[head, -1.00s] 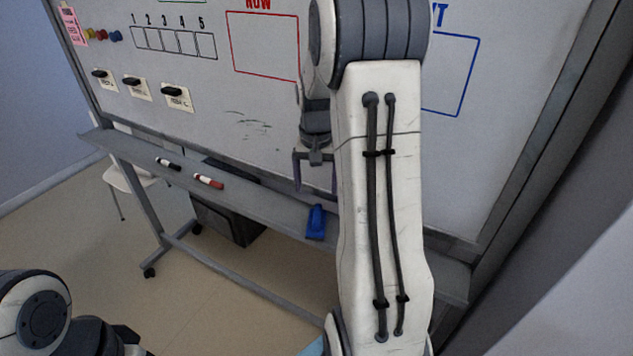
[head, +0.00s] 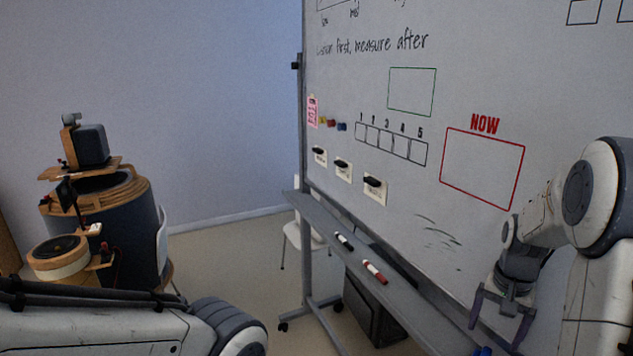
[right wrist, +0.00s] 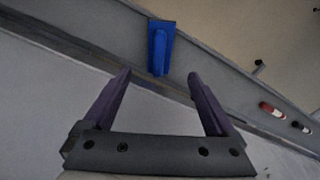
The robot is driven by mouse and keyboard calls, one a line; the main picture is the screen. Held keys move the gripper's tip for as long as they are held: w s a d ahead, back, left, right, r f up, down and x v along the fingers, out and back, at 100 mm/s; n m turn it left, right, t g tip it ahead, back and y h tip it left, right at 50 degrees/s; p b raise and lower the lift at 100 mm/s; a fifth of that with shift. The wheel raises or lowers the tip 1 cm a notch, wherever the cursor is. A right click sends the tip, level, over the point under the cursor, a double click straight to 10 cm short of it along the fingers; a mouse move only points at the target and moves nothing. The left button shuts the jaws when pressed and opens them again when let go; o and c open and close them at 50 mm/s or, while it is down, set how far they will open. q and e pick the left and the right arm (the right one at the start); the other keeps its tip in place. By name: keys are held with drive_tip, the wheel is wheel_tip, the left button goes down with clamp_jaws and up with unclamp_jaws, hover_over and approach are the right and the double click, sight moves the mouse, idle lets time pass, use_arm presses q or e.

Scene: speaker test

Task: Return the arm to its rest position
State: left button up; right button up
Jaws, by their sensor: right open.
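My right arm (head: 600,200) comes in at the right of the head view, in front of the whiteboard. Its gripper (head: 499,325) is open and empty, fingers pointing down, near the board's tray. In the right wrist view the open fingers (right wrist: 160,92) have nothing between them. A blue eraser (right wrist: 160,45) lies on the tray beyond the fingertips, apart from them. Only a bit of the eraser (head: 483,351) shows at the head view's lower edge. My left arm (head: 120,325) crosses the lower left of the head view; its gripper is out of view.
The whiteboard (head: 450,225) fills the right side, with its tray (head: 330,222) below. A black marker (head: 344,242) and a red marker (head: 374,271) lie on the tray. Wooden and dark equipment (head: 110,225) and a white chair (head: 292,240) stand left of the board.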

wheel_tip(320, 180, down, 11)
drive_tip(key=shift+w+d+r, duration=0.1)
drive_tip(key=shift+w+d, duration=0.05)
drive_tip(key=shift+r+p, duration=0.65)
drive_tip(key=shift+r, duration=0.4)
